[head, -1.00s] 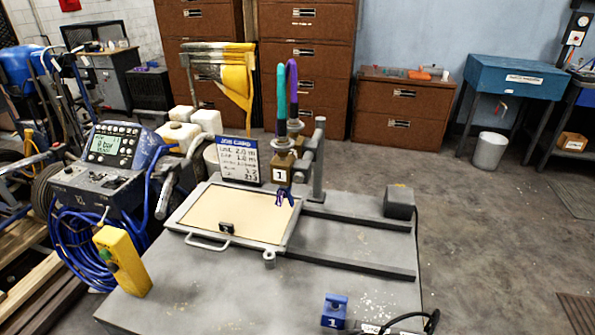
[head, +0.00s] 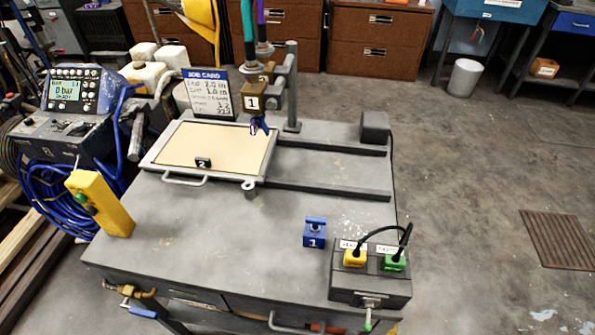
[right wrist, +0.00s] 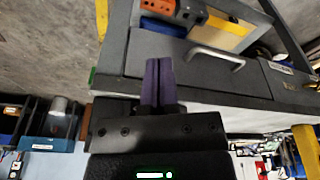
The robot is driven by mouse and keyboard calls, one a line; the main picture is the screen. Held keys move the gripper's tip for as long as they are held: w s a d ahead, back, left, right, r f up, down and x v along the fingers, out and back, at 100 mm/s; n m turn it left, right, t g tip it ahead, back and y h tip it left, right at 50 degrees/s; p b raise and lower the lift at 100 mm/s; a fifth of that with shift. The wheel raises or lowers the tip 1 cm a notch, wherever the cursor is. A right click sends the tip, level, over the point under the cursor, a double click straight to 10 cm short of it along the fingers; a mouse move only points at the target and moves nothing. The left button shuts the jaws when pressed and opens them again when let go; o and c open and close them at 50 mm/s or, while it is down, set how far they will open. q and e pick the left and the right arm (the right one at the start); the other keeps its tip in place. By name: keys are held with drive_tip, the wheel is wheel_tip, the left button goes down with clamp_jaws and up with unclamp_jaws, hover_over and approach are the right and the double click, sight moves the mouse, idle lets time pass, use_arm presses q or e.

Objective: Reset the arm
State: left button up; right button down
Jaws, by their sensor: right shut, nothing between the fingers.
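My right gripper (right wrist: 158,85) shows in the right wrist view, its two purple fingers pressed together with nothing between them. Beyond the fingertips is the grey front of the workbench with a bar handle (right wrist: 215,60). Neither gripper shows in the head view, and my left gripper is in no frame. In the head view the grey bench (head: 200,235) carries a framed tan panel (head: 215,145) and a post (head: 292,85) with a brass block (head: 252,97) marked 1.
A blue block (head: 314,232) marked 1 and a dark box (head: 368,288) with yellow and green plugs sit on the bench's right side. A yellow pendant (head: 98,203) stands at the left edge. Open floor (head: 470,200) lies to the right. An orange object (right wrist: 172,10) is beyond the handle.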

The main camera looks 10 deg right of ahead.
drive_tip(key=s+d+f+g+b, duration=0.1)
drive_tip(key=s+d+f, duration=0.2)
drive_tip(key=s+f, duration=1.2)
wheel_tip(320, 180, down, 4)
drive_tip(key=shift+s+f+g, duration=0.1)
drive_tip(key=shift+s+g, duration=0.3)
drive_tip(key=shift+d, duration=0.15)
